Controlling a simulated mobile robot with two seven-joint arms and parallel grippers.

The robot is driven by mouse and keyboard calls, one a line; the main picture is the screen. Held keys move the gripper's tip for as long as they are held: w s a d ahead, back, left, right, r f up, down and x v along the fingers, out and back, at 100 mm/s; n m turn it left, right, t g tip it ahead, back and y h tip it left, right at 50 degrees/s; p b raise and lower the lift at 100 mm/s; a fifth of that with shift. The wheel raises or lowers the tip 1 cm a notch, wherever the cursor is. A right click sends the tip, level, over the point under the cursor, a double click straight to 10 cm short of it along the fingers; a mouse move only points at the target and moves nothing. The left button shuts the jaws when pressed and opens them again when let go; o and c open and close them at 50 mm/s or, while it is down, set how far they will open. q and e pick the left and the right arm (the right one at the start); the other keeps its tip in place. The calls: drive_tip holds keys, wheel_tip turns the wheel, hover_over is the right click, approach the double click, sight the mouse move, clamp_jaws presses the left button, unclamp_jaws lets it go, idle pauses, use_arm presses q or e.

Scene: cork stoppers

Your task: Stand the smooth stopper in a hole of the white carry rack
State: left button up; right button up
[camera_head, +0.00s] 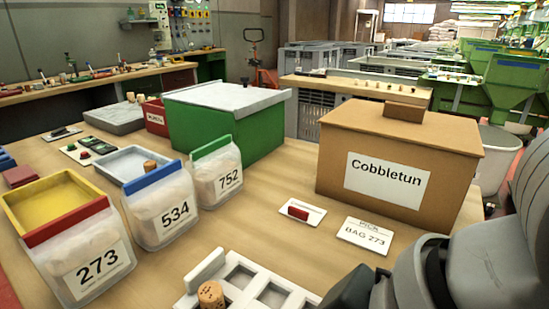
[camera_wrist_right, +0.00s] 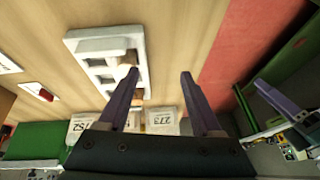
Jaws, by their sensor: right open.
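The white carry rack (camera_head: 206,264) lies at the front of the table, cut off by the head view's lower edge. A speckled tan cork stopper (camera_head: 211,294) stands at its left part. In the right wrist view the rack (camera_wrist_right: 82,45) lies left of my open right gripper (camera_wrist_right: 158,73), and a tan stopper (camera_wrist_right: 124,71) shows partly behind the left finger. The jaws look empty. Another cork (camera_head: 150,166) shows by the grey tray, behind bag 534. I cannot tell which stopper is smooth.
Clear bags 273 (camera_head: 90,265), 534 (camera_head: 165,215) and 752 (camera_head: 218,180) stand at left, beside a yellow tray (camera_head: 50,203). A Cobbletun carton (camera_head: 335,160) stands at right. A card (camera_head: 366,236) reads PICK BAG 273. The table's middle is clear.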

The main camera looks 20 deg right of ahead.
drive_tip(key=s+d+f+m+h, duration=0.1)
drive_tip(key=s+d, duration=0.1)
drive_tip(key=d, duration=0.1)
drive_tip(key=s+d+f+m+h, duration=0.1)
drive_tip(key=s+d+m, duration=0.1)
drive_tip(key=d, duration=0.2)
drive_tip(key=s+d+f+m+h, duration=0.1)
drive_tip(key=s+d, duration=0.1)
drive_tip(key=d, duration=0.2)
drive_tip(key=shift+s+f+h, duration=0.1)
drive_tip(key=shift+s+h, duration=0.1)
drive_tip(key=shift+h, duration=0.2)
drive_tip(key=shift+a, duration=0.1)
idle(0.7)
